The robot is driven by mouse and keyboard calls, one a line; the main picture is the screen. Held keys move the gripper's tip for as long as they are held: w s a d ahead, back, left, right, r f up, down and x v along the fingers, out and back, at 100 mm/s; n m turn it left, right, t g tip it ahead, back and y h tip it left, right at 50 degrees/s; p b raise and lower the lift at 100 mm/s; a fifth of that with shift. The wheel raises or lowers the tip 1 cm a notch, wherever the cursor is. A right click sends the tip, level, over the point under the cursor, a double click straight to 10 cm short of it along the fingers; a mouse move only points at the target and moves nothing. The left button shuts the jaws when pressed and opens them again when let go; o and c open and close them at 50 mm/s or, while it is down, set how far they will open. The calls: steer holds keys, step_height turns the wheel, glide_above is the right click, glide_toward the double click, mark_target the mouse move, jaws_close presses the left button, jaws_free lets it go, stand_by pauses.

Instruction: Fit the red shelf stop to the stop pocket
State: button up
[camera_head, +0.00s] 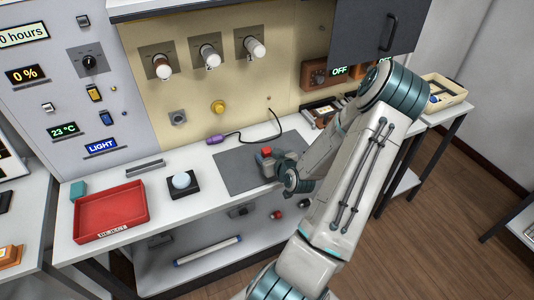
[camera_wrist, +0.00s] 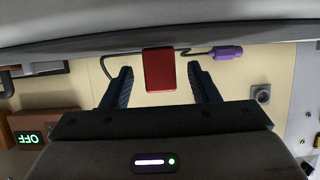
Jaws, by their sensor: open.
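The red shelf stop (camera_head: 266,152), a small red block, shows at the end of my arm above the grey mat in the head view. In the wrist view the red shelf stop (camera_wrist: 159,72) sits between my fingers, with a gap on both sides. My gripper (camera_wrist: 160,84) is open, its two dark fingers apart from the block. In the head view my gripper (camera_head: 268,165) is small and partly hidden by my wrist. I cannot tell whether the stop rests on something. I cannot make out the stop pocket in either view.
A purple-handled cable (camera_head: 215,139) lies behind the grey mat (camera_head: 238,176). A black-based dome button (camera_head: 181,181) and a red tray (camera_head: 110,212) stand to the left. The yellow panel (camera_head: 190,110) with several knobs rises behind. Several small items lie on the lower shelf (camera_head: 205,238).

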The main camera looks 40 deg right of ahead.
mark_target(269, 149)
steer(key=shift+x, duration=1.05)
steer(key=c, duration=1)
steer(key=shift+r, duration=0.2)
steer(key=shift+c, duration=0.2)
steer(key=shift+r, duration=0.55)
steer(key=r, duration=0.3)
steer(key=shift+s+d, duration=0.15)
steer(key=shift+d, duration=0.2)
steer(key=s+d+r, duration=0.5)
steer(key=d+r, duration=0.1)
steer(key=d, duration=0.3)
steer(key=shift+s+d+r+p, duration=0.25)
steer(key=shift+d+p, duration=0.05)
steer(key=shift+p, duration=0.05)
